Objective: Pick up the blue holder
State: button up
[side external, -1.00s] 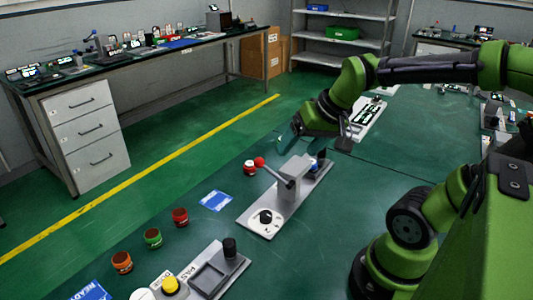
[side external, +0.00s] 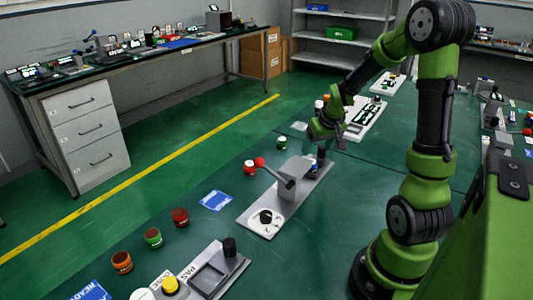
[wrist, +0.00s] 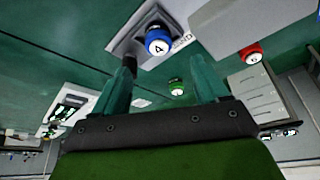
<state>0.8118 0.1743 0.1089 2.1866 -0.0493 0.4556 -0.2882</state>
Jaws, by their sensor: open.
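The blue holder (wrist: 158,43), a round blue and white piece marked 4, sits on the grey plate of a device in the wrist view. It shows small and partly covered in the side view (side external: 313,162), at the device's far end. My gripper (side external: 321,150) is close above that end in the side view. In the wrist view my gripper's two green fingers (wrist: 165,72) are spread apart with nothing held between them. The blue holder appears just beyond the fingertips, nearer the left finger. Contact cannot be told.
A grey device with a red-knobbed lever (side external: 288,185) stands beside the gripper. A red holder (side external: 249,167) and a green holder (side external: 281,142) stand on the green table nearby. A blue card (side external: 216,201) lies left of the device. The table right of the device is clear.

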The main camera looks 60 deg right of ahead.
jog(key=x, duration=0.7)
jog(key=shift+d+f, duration=0.1)
jog(key=shift+f, duration=0.05)
jog(key=c, duration=1.2)
jog(key=shift+w, duration=0.1)
jog(key=shift+c, duration=0.6)
